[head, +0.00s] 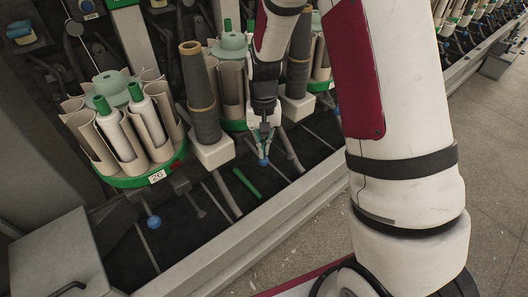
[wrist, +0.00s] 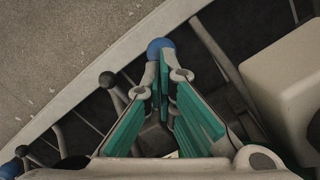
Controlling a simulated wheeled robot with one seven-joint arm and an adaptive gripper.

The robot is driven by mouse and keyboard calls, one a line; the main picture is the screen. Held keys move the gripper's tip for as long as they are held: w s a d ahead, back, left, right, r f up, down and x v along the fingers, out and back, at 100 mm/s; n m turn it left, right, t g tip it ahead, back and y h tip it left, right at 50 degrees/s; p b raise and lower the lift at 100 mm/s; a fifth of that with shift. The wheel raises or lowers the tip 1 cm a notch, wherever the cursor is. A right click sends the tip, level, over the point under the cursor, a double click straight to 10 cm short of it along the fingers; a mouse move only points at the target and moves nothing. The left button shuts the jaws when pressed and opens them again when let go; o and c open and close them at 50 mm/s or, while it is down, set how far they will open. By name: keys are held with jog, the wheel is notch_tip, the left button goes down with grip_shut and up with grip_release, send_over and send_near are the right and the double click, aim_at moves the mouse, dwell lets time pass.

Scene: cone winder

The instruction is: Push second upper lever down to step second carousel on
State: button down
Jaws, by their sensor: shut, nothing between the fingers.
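My gripper (head: 262,146) points down in front of the second carousel (head: 233,126), with its fingers shut and nothing held between them. A lever with a blue ball knob (head: 263,162) is right at the fingertips. In the wrist view the blue knob (wrist: 160,46) shows just past the tips of my gripper (wrist: 160,66). I cannot tell whether they touch. The second carousel holds pale tubes and is partly hidden by the grey cone and my arm. The first carousel (head: 172,168), labelled 26, stands left with its own blue-knobbed lever (head: 153,222).
Dark grey cones (head: 198,92) on pale blocks (head: 213,152) stand between the carousels, close beside my gripper. A black-knobbed lever (wrist: 107,80) is left of the fingers in the wrist view. A green tube (head: 246,184) lies in the dark trough. The floor in front is clear.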

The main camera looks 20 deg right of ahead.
jog(key=shift+w+d+r, duration=0.2)
jog(key=shift+w+r, duration=0.25)
jog(key=shift+w, duration=0.3)
notch_tip(320, 180, up, 8)
jog(key=shift+d, duration=0.15)
jog(key=shift+f, duration=0.1)
jog(key=s+d, duration=0.2)
jog(key=s, duration=0.5)
jog(key=s+d+p, duration=0.1)
jog(key=s+d, duration=0.1)
jog(key=s, duration=0.4)
jog(key=shift+s+d+f+p, duration=0.25)
jog(key=shift+s+d+p, duration=0.05)
jog(key=shift+s+d, duration=0.1)
